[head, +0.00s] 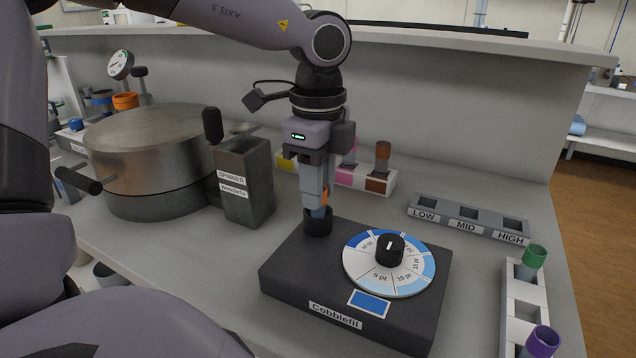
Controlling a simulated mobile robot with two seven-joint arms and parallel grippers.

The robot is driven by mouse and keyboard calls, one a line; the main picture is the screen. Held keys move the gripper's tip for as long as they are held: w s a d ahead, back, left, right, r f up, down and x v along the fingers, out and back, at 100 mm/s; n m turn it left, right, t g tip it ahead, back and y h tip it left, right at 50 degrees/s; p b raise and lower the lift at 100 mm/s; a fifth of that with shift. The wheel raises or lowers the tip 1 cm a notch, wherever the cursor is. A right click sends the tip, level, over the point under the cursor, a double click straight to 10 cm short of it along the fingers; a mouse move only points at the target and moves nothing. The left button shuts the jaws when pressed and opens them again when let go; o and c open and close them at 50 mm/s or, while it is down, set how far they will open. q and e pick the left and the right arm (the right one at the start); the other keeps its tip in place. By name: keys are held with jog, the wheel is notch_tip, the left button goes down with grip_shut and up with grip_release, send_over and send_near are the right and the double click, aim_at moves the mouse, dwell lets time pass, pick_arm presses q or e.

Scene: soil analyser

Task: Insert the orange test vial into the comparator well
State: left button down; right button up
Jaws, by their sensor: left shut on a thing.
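My left gripper (318,207) points straight down over the back left corner of the dark comparator box (287,268) labelled "Cobblefil". It is shut on the orange test vial (325,197), of which only a narrow orange strip shows beside the fingers. The vial is upright, directly above the round black comparator well (318,222). The fingertips are at the well's rim. The vial's lower end is hidden, so I cannot tell how deep it sits. My right gripper is not in view.
The comparator's dial (375,279) with a black knob stands right of the well. Behind are a colored rack (345,178) with a brown vial and a LOW/MID/HIGH tray (470,221). A white rack (509,301) holds green and purple vials. A dark spinner block (245,182) and metal pot stand left.

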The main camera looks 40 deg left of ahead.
pick_arm(q)
jog(key=shift+f+b, duration=0.3)
jog(key=c, duration=0.8)
grip_release()
jog(key=shift+r, duration=0.15)
jog(key=shift+r+p, duration=0.5)
jog(key=shift+r, duration=2.95)
